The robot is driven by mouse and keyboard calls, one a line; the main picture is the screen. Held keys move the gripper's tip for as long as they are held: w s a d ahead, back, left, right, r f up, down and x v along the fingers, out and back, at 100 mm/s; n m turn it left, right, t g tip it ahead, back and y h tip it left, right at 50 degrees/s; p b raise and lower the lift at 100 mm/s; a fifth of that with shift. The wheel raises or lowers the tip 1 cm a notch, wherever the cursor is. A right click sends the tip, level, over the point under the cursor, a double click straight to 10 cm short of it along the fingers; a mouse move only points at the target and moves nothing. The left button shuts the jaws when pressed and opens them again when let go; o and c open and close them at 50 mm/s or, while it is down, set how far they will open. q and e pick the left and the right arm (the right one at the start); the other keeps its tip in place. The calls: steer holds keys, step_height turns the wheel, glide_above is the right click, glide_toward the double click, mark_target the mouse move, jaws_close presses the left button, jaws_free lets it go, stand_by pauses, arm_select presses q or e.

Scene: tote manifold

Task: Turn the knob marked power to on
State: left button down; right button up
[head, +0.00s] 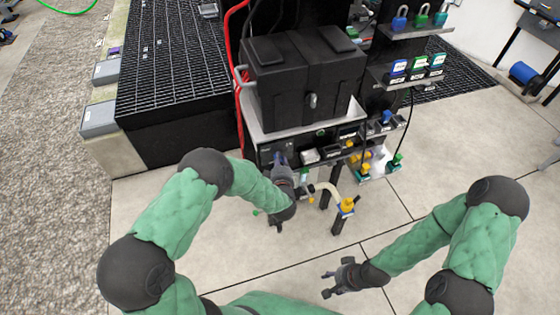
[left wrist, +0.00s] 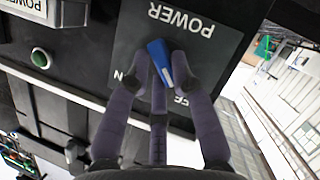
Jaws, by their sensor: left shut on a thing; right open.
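The power knob (left wrist: 159,62) has a blue handle on a dark plate (left wrist: 205,60) lettered POWER, which appears upside down in the left wrist view. My left gripper (left wrist: 160,68) is shut on the knob, with fingers on both sides of the handle. The handle stands nearly upright in that view, slightly tilted. The ON and OFF marks are partly hidden by the fingers, so the exact setting is unclear. In the head view my left gripper (head: 279,160) is at the left end of the panel front (head: 285,148) and hides the knob. My right gripper (head: 340,278) is open and empty, low over the floor.
A black tote (head: 305,75) stands on the shelf above the panel. A green button (left wrist: 40,59) sits beside the power plate. A pipe with a yellow valve (head: 347,205) is below and right of the left gripper. Padlocks (head: 421,18) hang at the upper right. Floor around the right gripper is clear.

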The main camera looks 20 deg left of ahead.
arm_select(q)
steer(key=m+p, duration=0.1)
steer(key=p, duration=0.1)
steer(key=m+g+y+p, duration=0.1)
steer(key=m+p, duration=0.1)
steer(key=shift+w+d+r+g, duration=0.1)
steer(key=shift+d+g, duration=0.2)
steer(key=m+y+p, duration=0.1)
steer(key=m, duration=0.1)
steer(key=m+g+y+p, duration=0.1)
steer(key=m+p, duration=0.1)
steer(key=m+g+y+p, duration=0.1)
steer(key=shift+w+d+f+m+y+p, duration=0.15)
steer(key=shift+d+f+m+y+p, duration=0.15)
steer(key=shift+f+m, duration=0.1)
steer(key=shift+f+m+g+y, duration=0.2)
steer(key=shift+m+g+y, duration=0.2)
steer(key=shift+m+y, duration=1)
steer(key=shift+m, duration=0.4)
steer(key=c, duration=1.1)
jaws_free()
steer(key=shift+o, duration=0.2)
